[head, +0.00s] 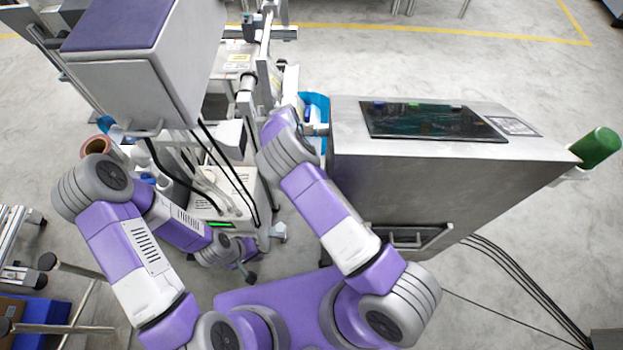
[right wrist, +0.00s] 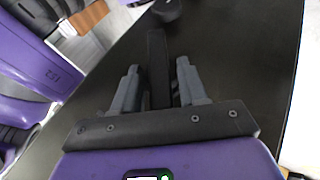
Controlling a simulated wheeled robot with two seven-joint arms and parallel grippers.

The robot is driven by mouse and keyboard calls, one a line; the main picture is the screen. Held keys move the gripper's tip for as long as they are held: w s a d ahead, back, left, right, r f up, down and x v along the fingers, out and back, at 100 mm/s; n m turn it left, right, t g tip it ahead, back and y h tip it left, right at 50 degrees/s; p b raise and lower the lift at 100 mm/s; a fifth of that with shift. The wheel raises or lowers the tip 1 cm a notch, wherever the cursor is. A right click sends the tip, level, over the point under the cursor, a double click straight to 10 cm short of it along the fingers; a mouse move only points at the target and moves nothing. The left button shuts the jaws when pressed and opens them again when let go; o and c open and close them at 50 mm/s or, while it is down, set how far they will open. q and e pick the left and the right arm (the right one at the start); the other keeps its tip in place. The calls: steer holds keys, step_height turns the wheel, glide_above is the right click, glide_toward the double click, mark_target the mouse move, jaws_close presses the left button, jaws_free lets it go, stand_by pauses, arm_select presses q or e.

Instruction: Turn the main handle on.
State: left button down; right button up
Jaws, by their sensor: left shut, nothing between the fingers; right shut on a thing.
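In the right wrist view a black bar-shaped handle (right wrist: 158,62) stands out in front of a flat black panel (right wrist: 230,65). A dark round knob-like part (right wrist: 167,10) shows just beyond its far end. My right gripper (right wrist: 158,88) has one grey finger on each side of the bar and is shut on it. In the head view my right arm reaches away toward the machines, and its fingers and the handle are hidden there. My left gripper (head: 243,264) is low in the head view, beside the white machine's base, shut and empty.
A large metal cabinet (head: 440,185) with a dark screen (head: 430,121) stands at the right, with a green roll (head: 597,147) on its side. A grey box with a purple top (head: 115,24) stands at the upper left. Black cables (head: 520,280) cross the floor at lower right.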

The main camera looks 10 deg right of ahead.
steer(key=o, duration=0.7)
